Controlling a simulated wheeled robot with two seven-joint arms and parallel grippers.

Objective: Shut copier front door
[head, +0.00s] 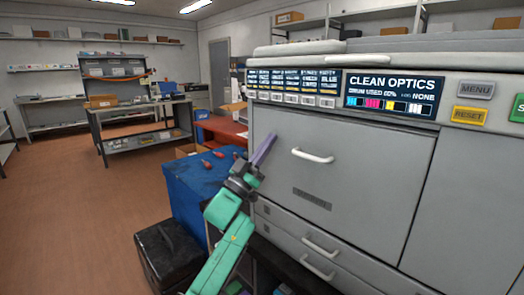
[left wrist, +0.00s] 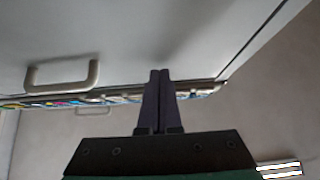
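The copier's grey front door (head: 360,180) is upright below the control panel and looks flush with the body, with thin dark seams at its edges. Its white bar handle (head: 312,156) sits near the upper middle; a handle also shows at the left of the left wrist view (left wrist: 62,75). My left gripper (head: 266,146) is at the door's left edge, left of the handle and not holding it. In the left wrist view its dark fingers (left wrist: 159,80) are together with nothing between them. Whether they touch the door is unclear. My right gripper is not in view.
Two drawers with white handles (head: 320,244) are below the door. A blue cabinet (head: 195,190) with red-handled tools on top stands left of the copier. A black box (head: 168,255) is on the floor. A workbench (head: 140,125) stands farther back; the brown floor at left is clear.

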